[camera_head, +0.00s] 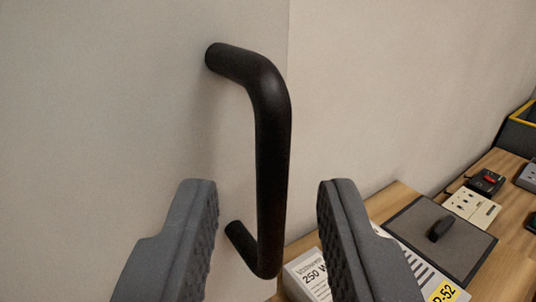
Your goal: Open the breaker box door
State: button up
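A black bar handle (272,150) stands out from a plain light door panel (110,100), which I take for the breaker box door. The handle runs upright, with its upper and lower ends fixed to the panel. My gripper (268,192) is open. Its two grey fingers are on either side of the handle's lower half, with a gap on each side. The left finger is between the handle and the left of the picture; neither finger visibly touches the handle. The panel's right edge shows just right of the handle's top. No opening shows at this edge.
A wooden bench (400,200) stands at the lower right, behind the panel edge. On it are a dark flat square plate (460,255) with a black knob, a white box marked 250 W (312,278), a beige socket plate (470,206) and a dark switch with red (486,182).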

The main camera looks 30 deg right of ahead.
jog(key=shift+w+d, duration=0.35)
jog(key=shift+w, duration=0.15)
grip_shut()
jog(key=shift+a, duration=0.1)
